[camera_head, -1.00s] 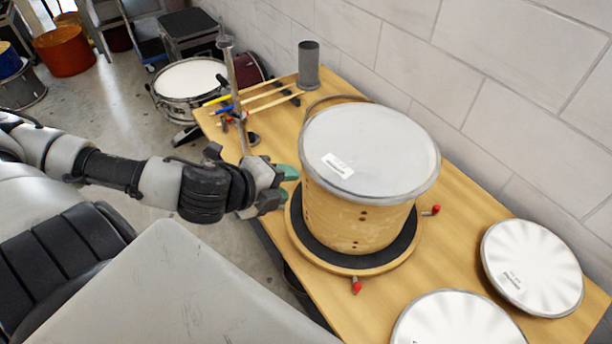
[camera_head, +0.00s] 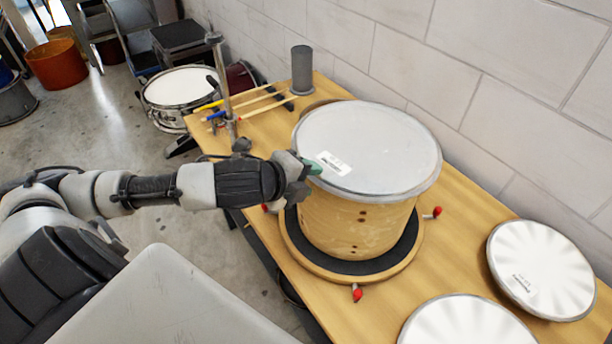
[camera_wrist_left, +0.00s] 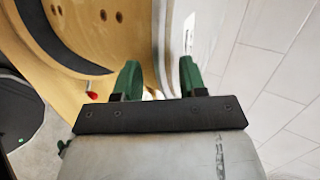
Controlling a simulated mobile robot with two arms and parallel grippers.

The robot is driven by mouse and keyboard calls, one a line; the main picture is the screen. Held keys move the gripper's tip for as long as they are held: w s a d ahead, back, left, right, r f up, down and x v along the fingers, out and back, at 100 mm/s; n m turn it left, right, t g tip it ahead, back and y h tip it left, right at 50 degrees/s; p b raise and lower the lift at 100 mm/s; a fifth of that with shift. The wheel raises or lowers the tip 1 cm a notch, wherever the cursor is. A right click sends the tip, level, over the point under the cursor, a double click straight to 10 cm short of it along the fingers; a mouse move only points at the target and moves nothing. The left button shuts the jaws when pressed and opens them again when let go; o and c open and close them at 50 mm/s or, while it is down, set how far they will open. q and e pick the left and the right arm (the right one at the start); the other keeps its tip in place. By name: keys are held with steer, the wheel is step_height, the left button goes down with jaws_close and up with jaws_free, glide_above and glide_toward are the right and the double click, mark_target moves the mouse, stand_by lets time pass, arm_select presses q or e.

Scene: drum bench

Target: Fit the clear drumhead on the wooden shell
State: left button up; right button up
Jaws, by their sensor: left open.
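The wooden shell (camera_head: 352,222) stands upright on a round base with a black pad (camera_head: 384,262). A greyish, see-through-looking drumhead (camera_head: 385,145) with a white label and a metal hoop lies over the top of the shell. My left gripper (camera_head: 313,167) is at the left side of the hoop, near the label. In the left wrist view its green fingers (camera_wrist_left: 158,82) are open, with the hoop edge (camera_wrist_left: 160,45) showing between them. The shell (camera_wrist_left: 110,35) fills the upper left there. I cannot tell whether the fingers touch the hoop. My right gripper is not in view.
Two other drumheads (camera_head: 541,268) (camera_head: 468,322) lie on the right of the bench (camera_head: 462,240). Red-tipped pegs (camera_head: 357,293) stick out around the base. A metal post (camera_head: 221,85), drumsticks (camera_head: 255,103) and a grey cylinder (camera_head: 302,70) stand or lie at the back left.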

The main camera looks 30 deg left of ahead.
arm_select(q)
jaws_close()
steer(key=shift+o, duration=0.6)
jaws_free()
steer(key=shift+s, duration=0.1)
steer(key=shift+s+a+r, duration=0.15)
steer(key=shift+s+r, duration=0.05)
steer(key=shift+b+v, duration=0.45)
steer(key=shift+v, duration=0.6)
steer(key=p+v, duration=0.8)
steer(key=p, duration=0.1)
